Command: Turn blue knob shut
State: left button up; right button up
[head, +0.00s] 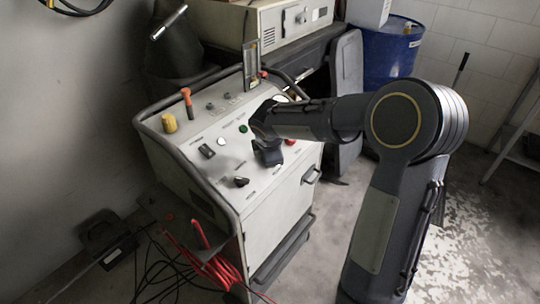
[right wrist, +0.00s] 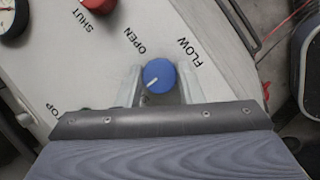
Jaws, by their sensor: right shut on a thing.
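The blue knob (right wrist: 158,75) is on the pale console panel (right wrist: 60,65) in the right wrist view, with its white pointer line toward the lower left of the picture. The printed words FLOW, OPEN and SHUT are on the panel around it. My right gripper (right wrist: 160,80) is shut on the knob, one pale finger on each side. In the head view my right gripper (head: 268,152) reaches down to the right part of the console top (head: 200,180), and I cannot see the blue knob there. My left gripper is not in view.
Near the gripper are a red button (head: 290,141), a green button (head: 243,128) and a black knob (head: 241,181). A yellow knob (head: 169,122) and an orange lever (head: 186,98) stand at the far left. A blue barrel (head: 393,52) is behind; red cables (head: 205,262) hang in front.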

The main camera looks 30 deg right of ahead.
jog(key=o, duration=1)
jog(key=shift+c, duration=0.2)
jog(key=v, duration=0.7)
jog(key=shift+r+p, duration=0.35)
jog(key=shift+r, duration=0.05)
jog(key=shift+s+a, duration=0.1)
jog(key=shift+s, duration=0.1)
